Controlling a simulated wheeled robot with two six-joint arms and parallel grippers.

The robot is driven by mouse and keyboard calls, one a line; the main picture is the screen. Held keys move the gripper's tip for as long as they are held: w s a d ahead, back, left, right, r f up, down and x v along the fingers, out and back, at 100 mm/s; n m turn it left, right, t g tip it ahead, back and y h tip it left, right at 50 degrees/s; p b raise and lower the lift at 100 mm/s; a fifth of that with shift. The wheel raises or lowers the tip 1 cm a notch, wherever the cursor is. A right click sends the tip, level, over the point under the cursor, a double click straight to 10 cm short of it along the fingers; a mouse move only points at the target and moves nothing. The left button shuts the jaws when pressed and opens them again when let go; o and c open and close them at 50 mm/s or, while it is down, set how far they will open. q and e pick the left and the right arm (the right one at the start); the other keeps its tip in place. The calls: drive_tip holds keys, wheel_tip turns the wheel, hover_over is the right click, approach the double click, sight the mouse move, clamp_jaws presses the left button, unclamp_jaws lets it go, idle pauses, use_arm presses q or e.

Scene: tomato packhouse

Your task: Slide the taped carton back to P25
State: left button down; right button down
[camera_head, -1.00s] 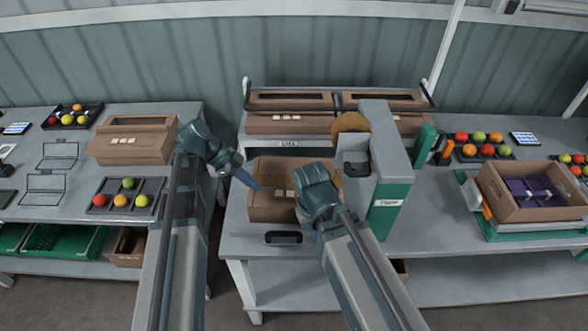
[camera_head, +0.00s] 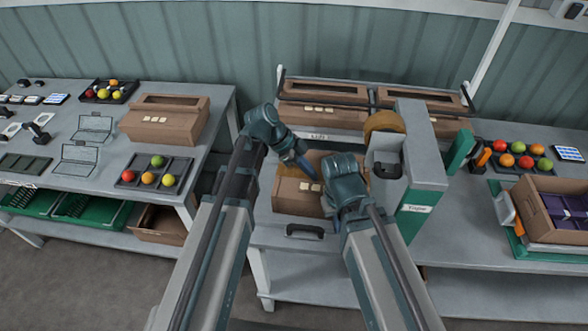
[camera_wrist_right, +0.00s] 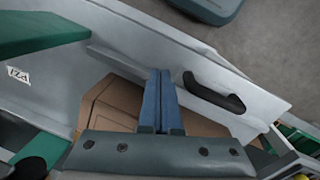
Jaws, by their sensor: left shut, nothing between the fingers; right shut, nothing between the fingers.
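A brown carton (camera_head: 293,204) with pale labels on its front sits on the middle table, partly under the taping machine (camera_head: 418,165). My arms hide parts of its top and right side. My left gripper (camera_head: 312,171) is shut and empty, its tip over the carton's far part; I cannot tell whether it touches. My right gripper (camera_head: 331,207) is shut and empty at the carton's front right; its fingers are mostly hidden there. In the right wrist view its closed blue fingers (camera_wrist_right: 160,85) lie in front of the carton (camera_wrist_right: 108,108). No readable P25 mark shows.
A black handle (camera_head: 305,231) is at the table's front edge. Several cartons (camera_head: 322,116) stand in a row behind. A left table (camera_head: 222,105) holds another carton (camera_head: 168,122) and a fruit tray (camera_head: 155,174). A gap separates the tables.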

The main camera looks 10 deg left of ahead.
sight(319, 183)
use_arm(q)
drive_tip(key=d, duration=0.3)
drive_tip(key=shift+f+b, duration=0.55)
use_arm(e)
drive_tip(key=shift+f, duration=0.55)
use_arm(q)
drive_tip(key=shift+f, duration=0.25)
use_arm(e)
drive_tip(key=shift+f, duration=0.2)
use_arm(q)
drive_tip(key=shift+s+b, duration=0.15)
drive_tip(key=shift+b, duration=0.15)
use_arm(e)
drive_tip(key=shift+s, duration=0.1)
use_arm(q)
drive_tip(key=shift+s+a, duration=0.1)
use_arm(e)
drive_tip(key=shift+a, duration=0.1)
use_arm(q)
drive_tip(key=a, duration=0.3)
drive_tip(key=shift+a, duration=0.2)
use_arm(e)
drive_tip(key=shift+d+f, duration=0.1)
drive_tip(key=shift+d, duration=0.2)
use_arm(q)
drive_tip(key=shift+a, duration=0.3)
use_arm(e)
drive_tip(key=shift+a, duration=0.2)
